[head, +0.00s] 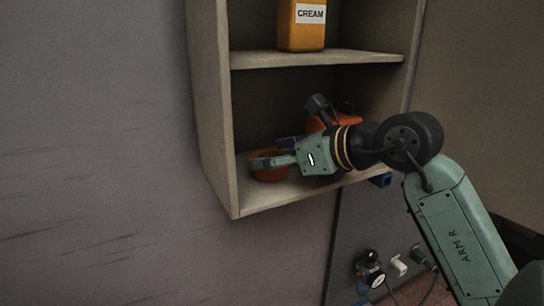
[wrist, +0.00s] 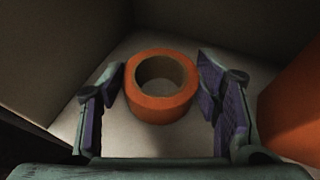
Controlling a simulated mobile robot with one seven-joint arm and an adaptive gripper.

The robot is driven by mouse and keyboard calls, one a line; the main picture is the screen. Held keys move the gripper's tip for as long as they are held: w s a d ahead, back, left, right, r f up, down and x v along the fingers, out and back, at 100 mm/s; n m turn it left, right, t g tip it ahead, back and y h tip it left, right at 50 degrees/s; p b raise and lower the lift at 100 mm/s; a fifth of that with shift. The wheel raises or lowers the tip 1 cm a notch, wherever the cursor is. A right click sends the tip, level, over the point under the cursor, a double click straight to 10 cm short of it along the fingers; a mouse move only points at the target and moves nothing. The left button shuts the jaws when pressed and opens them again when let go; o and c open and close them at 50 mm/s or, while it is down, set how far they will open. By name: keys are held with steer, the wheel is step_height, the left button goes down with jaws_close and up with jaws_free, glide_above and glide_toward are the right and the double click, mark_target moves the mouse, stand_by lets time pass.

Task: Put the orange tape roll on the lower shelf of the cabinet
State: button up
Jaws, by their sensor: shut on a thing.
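The orange tape roll (head: 268,175) is inside the cabinet (head: 209,100), at the left of its lower shelf (head: 246,201). In the wrist view the roll (wrist: 161,108) lies flat, hole up, between the two finger pads. My gripper (head: 270,162) reaches in from the right and is shut on the roll, one finger on each side of it. The gripper hides part of the roll in the head view. Whether the roll rests on the shelf or hangs just above it, I cannot tell.
An orange box-like thing (head: 319,124) stands on the lower shelf behind my gripper; its side (wrist: 297,112) is close on the right in the wrist view. An orange CREAM container (head: 301,35) stands on the upper shelf (head: 310,59). The cabinet's left wall is near the fingers.

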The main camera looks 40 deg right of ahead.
steer(key=o, duration=0.7)
steer(key=shift+f, duration=0.15)
steer(key=o, duration=0.5)
steer(key=shift+r, duration=0.25)
